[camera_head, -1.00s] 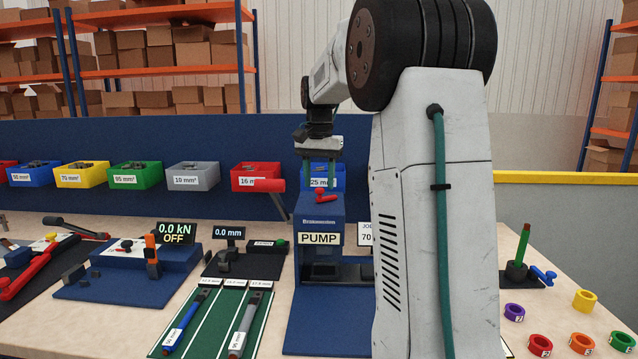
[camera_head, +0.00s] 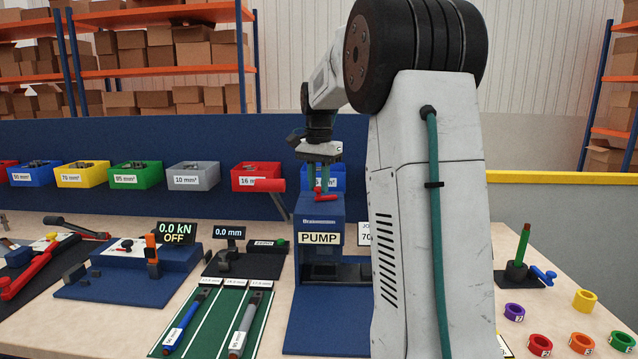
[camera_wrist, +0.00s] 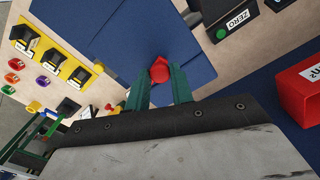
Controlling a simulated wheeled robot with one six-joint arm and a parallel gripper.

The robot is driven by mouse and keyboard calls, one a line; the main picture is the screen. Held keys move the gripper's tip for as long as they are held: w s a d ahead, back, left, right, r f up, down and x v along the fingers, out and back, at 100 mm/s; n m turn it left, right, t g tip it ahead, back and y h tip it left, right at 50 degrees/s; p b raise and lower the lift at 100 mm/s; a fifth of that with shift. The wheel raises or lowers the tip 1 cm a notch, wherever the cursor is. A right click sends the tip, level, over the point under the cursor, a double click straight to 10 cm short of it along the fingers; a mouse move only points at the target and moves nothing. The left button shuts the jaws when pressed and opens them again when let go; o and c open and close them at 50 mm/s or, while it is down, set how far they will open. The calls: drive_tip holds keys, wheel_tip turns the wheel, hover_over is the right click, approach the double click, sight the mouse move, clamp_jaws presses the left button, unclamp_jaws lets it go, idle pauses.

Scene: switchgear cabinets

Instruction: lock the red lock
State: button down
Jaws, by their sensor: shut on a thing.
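The red lock (camera_head: 325,197) is a small red lever on top of the blue press marked PUMP (camera_head: 330,222). My gripper (camera_head: 322,185) points down over the press, its green fingers at the lock. In the wrist view the red lock (camera_wrist: 160,68) sits between the two green fingertips of my gripper (camera_wrist: 161,82), which are shut on it. The fingers hide part of the lock's sides.
A long red handle (camera_head: 258,185) sticks out left of the press. Colored bins (camera_head: 194,176) line the blue back wall.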

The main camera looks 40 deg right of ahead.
drive_tip(key=shift+w+d+m, duration=0.15)
drive_tip(key=shift+w+m, duration=0.1)
drive_tip(key=shift+m, duration=0.65)
drive_tip(key=c, duration=1.2)
unclamp_jaws()
drive_tip(key=shift+r, duration=0.15)
wheel_tip(320, 180, up, 8)
drive_tip(key=shift+f, duration=0.2)
